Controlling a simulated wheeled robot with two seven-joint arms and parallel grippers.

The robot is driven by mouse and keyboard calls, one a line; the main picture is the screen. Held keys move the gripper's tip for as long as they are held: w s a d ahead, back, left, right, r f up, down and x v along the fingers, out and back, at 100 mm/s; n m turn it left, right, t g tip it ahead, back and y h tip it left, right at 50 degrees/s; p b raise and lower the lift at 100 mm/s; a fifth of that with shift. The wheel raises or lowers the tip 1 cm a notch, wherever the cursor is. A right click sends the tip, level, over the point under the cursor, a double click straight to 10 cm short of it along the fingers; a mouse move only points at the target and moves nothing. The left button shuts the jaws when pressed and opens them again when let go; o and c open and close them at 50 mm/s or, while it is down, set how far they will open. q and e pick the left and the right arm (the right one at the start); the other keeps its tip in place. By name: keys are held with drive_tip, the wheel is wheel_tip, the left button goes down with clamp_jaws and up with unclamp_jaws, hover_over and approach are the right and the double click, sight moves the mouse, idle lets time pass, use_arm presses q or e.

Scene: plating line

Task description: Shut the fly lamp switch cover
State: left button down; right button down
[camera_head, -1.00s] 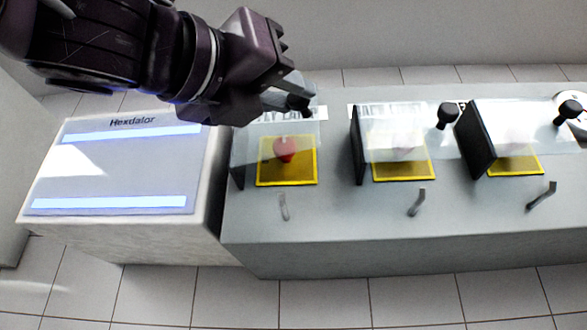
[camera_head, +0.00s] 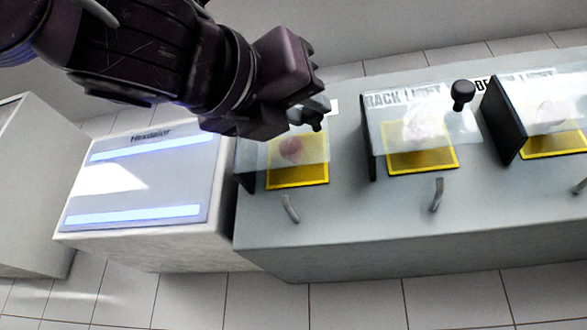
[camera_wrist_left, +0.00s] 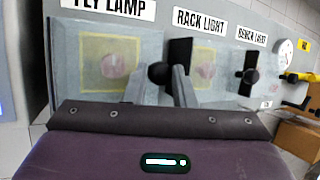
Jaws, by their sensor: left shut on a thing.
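The fly lamp switch is a red button (camera_head: 291,149) on a yellow plate (camera_head: 298,184) at the left end of the grey console. Its clear cover (camera_head: 316,152) hangs over the button, which shows through it; I cannot tell its exact angle. In the left wrist view the cover (camera_wrist_left: 65,80) lies under the FLY LAMP label (camera_wrist_left: 112,5). My left gripper (camera_head: 312,112) is shut on the cover's black knob (camera_wrist_left: 158,73), above and right of the button. The knob is partly hidden in the head view. My right gripper is not in view.
The neighbouring back light switch has a clear cover (camera_head: 398,112) with a black knob (camera_head: 462,92) and a black side panel (camera_head: 368,140). Another cover stands farther right. Small levers (camera_head: 437,194) stick up along the front. A Hexdalor panel (camera_head: 135,180) stands at left.

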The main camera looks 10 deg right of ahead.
use_arm(q)
drive_tip(key=shift+s+d+f, duration=0.1)
drive_tip(key=shift+s+d, duration=0.1)
drive_tip(key=shift+d, duration=0.05)
drive_tip(key=c, duration=1.5)
unclamp_jaws()
drive_tip(key=shift+c, duration=0.2)
drive_tip(key=shift+o, duration=1.2)
drive_tip(key=shift+d, duration=0.1)
drive_tip(key=shift+o, duration=0.2)
drive_tip(key=shift+s+d, duration=0.2)
drive_tip(key=shift+d, duration=0.05)
drive_tip(key=shift+w+a, duration=0.15)
drive_tip(key=shift+w, duration=0.05)
